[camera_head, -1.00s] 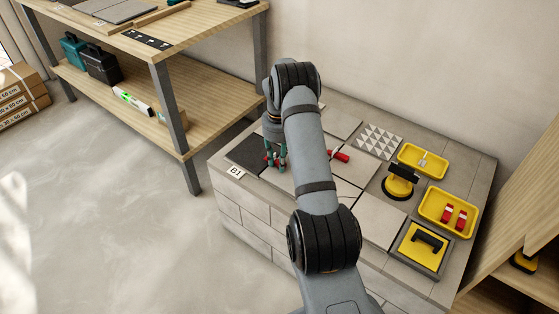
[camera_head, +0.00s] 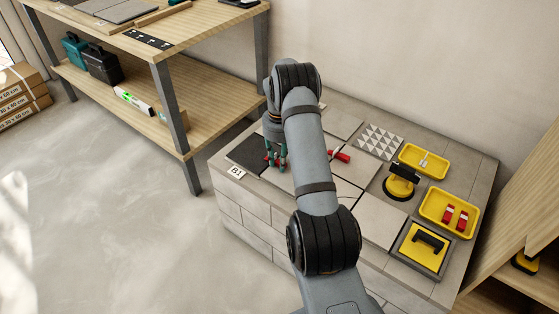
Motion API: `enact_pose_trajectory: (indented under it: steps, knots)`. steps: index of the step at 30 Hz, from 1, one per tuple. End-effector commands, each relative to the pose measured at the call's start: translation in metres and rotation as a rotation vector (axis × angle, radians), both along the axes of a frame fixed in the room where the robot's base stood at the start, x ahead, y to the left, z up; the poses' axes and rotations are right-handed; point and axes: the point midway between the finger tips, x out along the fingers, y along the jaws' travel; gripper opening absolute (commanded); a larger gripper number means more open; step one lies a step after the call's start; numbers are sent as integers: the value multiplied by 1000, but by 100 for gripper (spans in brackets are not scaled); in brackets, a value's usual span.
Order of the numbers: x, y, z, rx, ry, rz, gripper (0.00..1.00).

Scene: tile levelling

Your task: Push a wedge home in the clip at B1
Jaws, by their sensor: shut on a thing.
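My gripper (camera_head: 276,163) is at the platform's left part, just right of the dark square and behind the B1 label (camera_head: 236,172). Its teal fingers are shut on a small red wedge (camera_head: 268,159), low at the tile surface. The clip there is hidden or too small to make out, so I cannot tell how far the wedge sits in it. Another red piece (camera_head: 341,155) lies on the tiles right of my arm. Two red wedges (camera_head: 448,215) lie in the yellow tray (camera_head: 432,213) at the right.
A second yellow tray (camera_head: 437,168) holds a small light piece. A suction lifter (camera_head: 401,182), a patterned tile (camera_head: 380,141) and a yellow float-like tool (camera_head: 423,248) also occupy the platform's right side. A wooden shelf (camera_head: 150,70) stands at left. My arm hides the platform's middle.

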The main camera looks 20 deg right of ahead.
Motion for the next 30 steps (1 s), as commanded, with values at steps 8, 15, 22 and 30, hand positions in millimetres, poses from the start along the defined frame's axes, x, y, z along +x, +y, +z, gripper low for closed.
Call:
enact_pose_trajectory:
  steps: [8, 15, 22, 30]
  knots:
    - [4, 3, 2, -1, -11, 5, 13]
    - [5, 3, 2, -1, -12, 5, 26]
    - [5, 3, 2, -1, -12, 5, 40]
    - [4, 2, 2, -2, -11, 5, 47]
